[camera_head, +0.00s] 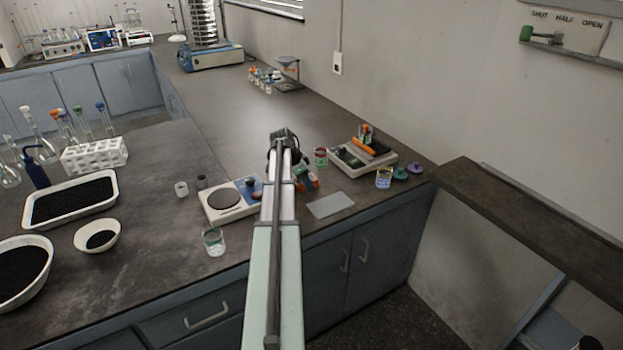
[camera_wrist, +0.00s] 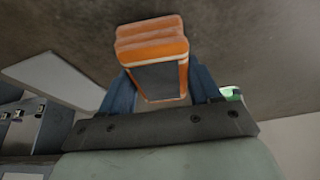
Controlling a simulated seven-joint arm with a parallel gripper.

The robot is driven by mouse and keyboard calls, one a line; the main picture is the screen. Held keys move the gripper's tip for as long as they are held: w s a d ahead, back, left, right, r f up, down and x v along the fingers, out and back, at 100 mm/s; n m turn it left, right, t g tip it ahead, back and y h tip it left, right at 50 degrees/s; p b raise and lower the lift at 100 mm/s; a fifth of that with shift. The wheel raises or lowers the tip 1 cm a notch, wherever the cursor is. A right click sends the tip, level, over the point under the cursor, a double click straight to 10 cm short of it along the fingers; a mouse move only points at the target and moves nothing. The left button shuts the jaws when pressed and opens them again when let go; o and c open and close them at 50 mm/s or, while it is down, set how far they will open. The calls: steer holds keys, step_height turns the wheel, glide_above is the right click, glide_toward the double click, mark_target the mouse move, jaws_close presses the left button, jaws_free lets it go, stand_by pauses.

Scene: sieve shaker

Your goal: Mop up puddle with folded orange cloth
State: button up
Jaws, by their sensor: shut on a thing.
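The folded orange cloth (camera_wrist: 152,40) is a thick block with orange layers, a pale edge line and a dark grey face. In the wrist view it sits between the blue fingers of my gripper (camera_wrist: 160,82), which is shut on it. In the head view a bit of the orange cloth (camera_head: 311,184) shows just right of my arm, over the bench near its front edge. My gripper (camera_head: 303,177) is partly hidden by my arm there. I cannot tell whether the cloth touches the bench. I cannot make out the puddle in either view.
A light grey flat plate (camera_head: 330,205) lies right of the cloth. A hotplate (camera_head: 229,202) and a glass beaker (camera_head: 214,242) stand to the left. A tray of tools (camera_head: 362,158), a red-topped jar (camera_head: 321,156) and another beaker (camera_head: 384,178) are to the right. Bench behind is mostly clear.

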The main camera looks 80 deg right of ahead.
mark_target(325, 183)
steer(key=s+d, duration=0.1)
steer(key=s, duration=0.1)
steer(key=s+d, duration=0.2)
steer(key=s, duration=0.1)
steer(key=s+d, duration=0.1)
steer(key=s, duration=0.1)
steer(key=shift+s+d, duration=0.2)
steer(key=shift+w+a, duration=0.7)
steer(key=w+a, duration=0.4)
steer(key=w, duration=0.1)
steer(key=shift+w, duration=0.2)
steer(key=shift+s+r, duration=0.1)
steer(key=shift+r, duration=3.95)
